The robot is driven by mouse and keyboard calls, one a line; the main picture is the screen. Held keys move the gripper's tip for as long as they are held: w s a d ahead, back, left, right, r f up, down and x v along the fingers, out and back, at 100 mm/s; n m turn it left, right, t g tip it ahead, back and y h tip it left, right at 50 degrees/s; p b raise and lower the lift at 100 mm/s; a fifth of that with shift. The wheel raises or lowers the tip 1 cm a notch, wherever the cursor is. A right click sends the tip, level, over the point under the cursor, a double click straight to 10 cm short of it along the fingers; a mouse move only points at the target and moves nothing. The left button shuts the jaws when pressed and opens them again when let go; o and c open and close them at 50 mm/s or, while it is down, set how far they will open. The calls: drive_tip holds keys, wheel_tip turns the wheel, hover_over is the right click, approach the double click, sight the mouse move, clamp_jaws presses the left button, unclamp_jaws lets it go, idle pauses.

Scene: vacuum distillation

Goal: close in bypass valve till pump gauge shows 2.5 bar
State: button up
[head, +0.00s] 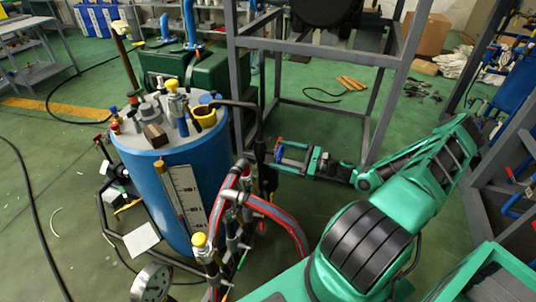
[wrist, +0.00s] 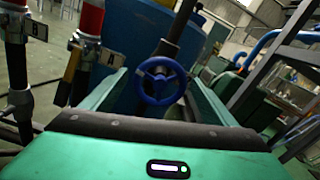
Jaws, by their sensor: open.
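A blue handwheel valve (wrist: 161,82) faces my wrist camera, upright on a dark pipe. It sits between the two fingertips of my gripper (wrist: 159,79), with a gap on each side, and neither finger visibly touches it. In the head view my gripper (head: 281,154) is open beside the dark vertical pipework, with a small blue and red part (head: 279,153) at its tips. A round gauge (head: 152,283) with a pale dial shows at the bottom left of the head view. Its reading is too small to tell, and I cannot tell whether it is the pump gauge.
A blue tank (head: 150,188) with fittings on top stands left of the pipework. Red and grey hoses (head: 284,219) curve below my gripper. A grey steel frame (head: 236,75) stands behind. In the wrist view, a tagged pipe with a yellow lever (wrist: 70,76) stands close at left.

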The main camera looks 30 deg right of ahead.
sight(270, 152)
drive_tip(key=shift+x, duration=2.45)
drive_tip(key=c, duration=1)
